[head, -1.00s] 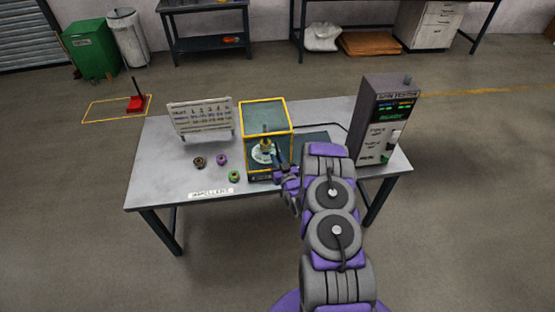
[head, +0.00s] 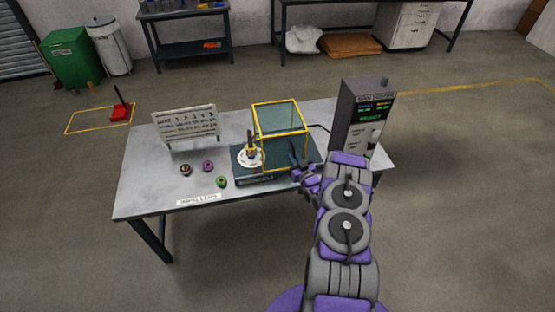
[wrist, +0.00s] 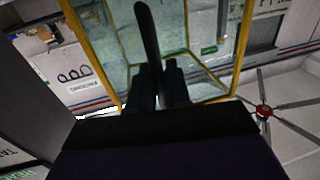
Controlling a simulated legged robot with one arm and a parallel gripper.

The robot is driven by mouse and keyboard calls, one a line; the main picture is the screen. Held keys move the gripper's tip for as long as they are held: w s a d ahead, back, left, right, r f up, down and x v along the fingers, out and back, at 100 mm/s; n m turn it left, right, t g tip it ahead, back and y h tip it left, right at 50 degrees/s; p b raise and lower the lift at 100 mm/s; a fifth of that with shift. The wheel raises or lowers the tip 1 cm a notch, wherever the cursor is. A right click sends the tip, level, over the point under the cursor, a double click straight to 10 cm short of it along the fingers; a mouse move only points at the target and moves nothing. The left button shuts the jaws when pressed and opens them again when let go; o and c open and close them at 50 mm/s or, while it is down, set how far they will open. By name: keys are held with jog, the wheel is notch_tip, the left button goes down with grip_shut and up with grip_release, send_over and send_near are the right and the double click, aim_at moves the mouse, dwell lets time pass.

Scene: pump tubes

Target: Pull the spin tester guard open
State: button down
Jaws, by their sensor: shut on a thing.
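The spin tester guard (head: 281,118) is a clear box with yellow edges on the dark tester base (head: 262,177). It stands over the right part of the base. The white disc with a yellow and dark spindle (head: 249,154) stands uncovered left of it. My gripper (head: 298,168) is at the guard's front right side, shut on its dark handle (wrist: 147,35). The wrist view shows the handle upright between the fingers, with the guard's yellow frame (wrist: 97,55) behind it. The fingertips are small and partly hidden by my arm in the head view.
Three small rings, brown (head: 185,169), purple (head: 208,166) and green (head: 221,182), lie on the table (head: 150,190) left of the base. A white chart board (head: 186,126) stands behind them. A grey control box (head: 355,115) stands close on the right.

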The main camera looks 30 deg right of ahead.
jog(key=s+d, duration=0.2)
jog(key=d, duration=0.6)
jog(key=shift+s+d, duration=0.2)
jog(key=shift+s, duration=0.05)
jog(key=shift+d+p, duration=0.1)
jog(key=shift+p, duration=0.2)
jog(key=shift+s+d, duration=0.15)
jog(key=shift+d, duration=0.45)
jog(key=c, duration=1.4)
grip_release()
jog(key=shift+f, duration=0.1)
jog(key=shift+o, duration=0.4)
jog(key=shift+a, duration=0.4)
jog(key=shift+d, duration=0.2)
